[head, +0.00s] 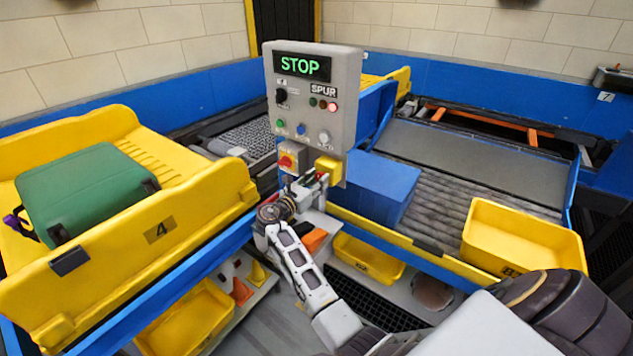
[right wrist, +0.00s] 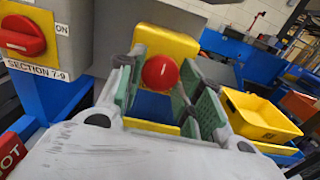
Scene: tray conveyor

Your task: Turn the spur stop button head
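The spur stop button is a round red head (right wrist: 160,72) on a yellow box (right wrist: 183,45). In the head view the yellow box (head: 329,168) sits at the lower right of the grey control panel (head: 314,95), and my gripper hides most of the button. My right gripper (head: 318,181) is right at the button. In the right wrist view its green-padded fingers (right wrist: 163,95) are open, one on each side of the red head, with gaps visible. I cannot tell how deep the head sits between them. My left gripper is not in view.
A red rotary switch (head: 287,161) on a separate box sits just left of the button. A blue box (head: 382,188) stands close on the right. A yellow tray (head: 522,238) lies farther right. A green suitcase (head: 85,190) rests in a yellow carrier (head: 190,225) at left.

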